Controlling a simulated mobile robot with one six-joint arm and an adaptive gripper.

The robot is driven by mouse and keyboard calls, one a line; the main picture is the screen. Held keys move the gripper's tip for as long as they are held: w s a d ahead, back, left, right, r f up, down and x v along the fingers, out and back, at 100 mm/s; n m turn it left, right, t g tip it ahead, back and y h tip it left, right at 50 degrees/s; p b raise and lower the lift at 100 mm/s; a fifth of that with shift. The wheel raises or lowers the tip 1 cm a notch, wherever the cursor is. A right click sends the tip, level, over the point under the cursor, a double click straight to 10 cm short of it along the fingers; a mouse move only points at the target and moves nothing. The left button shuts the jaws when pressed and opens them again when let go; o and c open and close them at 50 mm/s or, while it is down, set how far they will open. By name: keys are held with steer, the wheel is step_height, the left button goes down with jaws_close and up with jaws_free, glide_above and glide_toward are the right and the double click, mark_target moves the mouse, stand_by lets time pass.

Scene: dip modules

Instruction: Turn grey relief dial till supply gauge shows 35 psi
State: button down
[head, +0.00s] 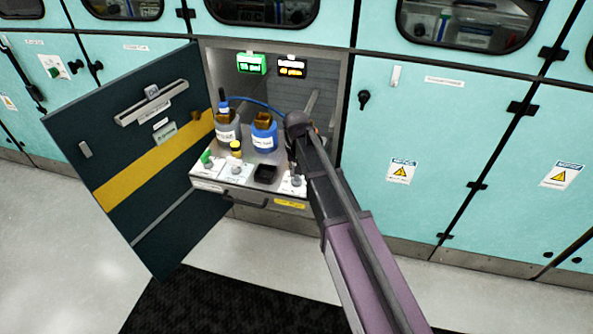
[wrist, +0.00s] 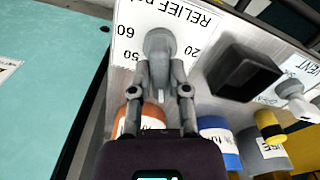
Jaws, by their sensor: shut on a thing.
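The grey relief dial (wrist: 160,45) stands on a white plate marked RELIEF, with 20, 50 and 60 readable around it. My gripper (wrist: 161,75) reaches it from below in the wrist view, its two fingers closed on the dial's stem-like grip. In the head view the dial (head: 296,181) sits at the right end of the drawer panel, partly behind my arm. Two lit displays hang in the cabinet: a green one (head: 252,64) and an amber one (head: 291,67). Their figures are too small to read surely, and I cannot tell which is the supply gauge.
A black box (wrist: 240,72) and the vent dial (wrist: 290,88) are beside the relief dial. An orange container (wrist: 150,117) is close to my fingers. A blue bottle (head: 264,135) and grey bottle (head: 228,130) stand behind the panel. The open cabinet door (head: 135,150) is left.

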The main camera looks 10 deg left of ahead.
steer(key=c, duration=0.6)
jaws_free()
steer(key=shift+m, duration=0.5)
steer(key=m, duration=0.3)
steer(key=shift+r+p, duration=0.3)
steer(key=shift+p, duration=0.05)
step_height(320, 180, up, 13)
steer(key=p, duration=1.4)
steer(key=s+d, duration=0.6)
steer(key=d, duration=0.5)
steer(key=s+d+r+n, duration=0.1)
steer(key=s+d, duration=0.6)
steer(key=d, duration=0.4)
steer(key=shift+s+r, duration=0.15)
steer(key=shift+s, duration=0.15)
steer(key=shift+s+d, duration=0.1)
steer(key=shift+d, duration=0.05)
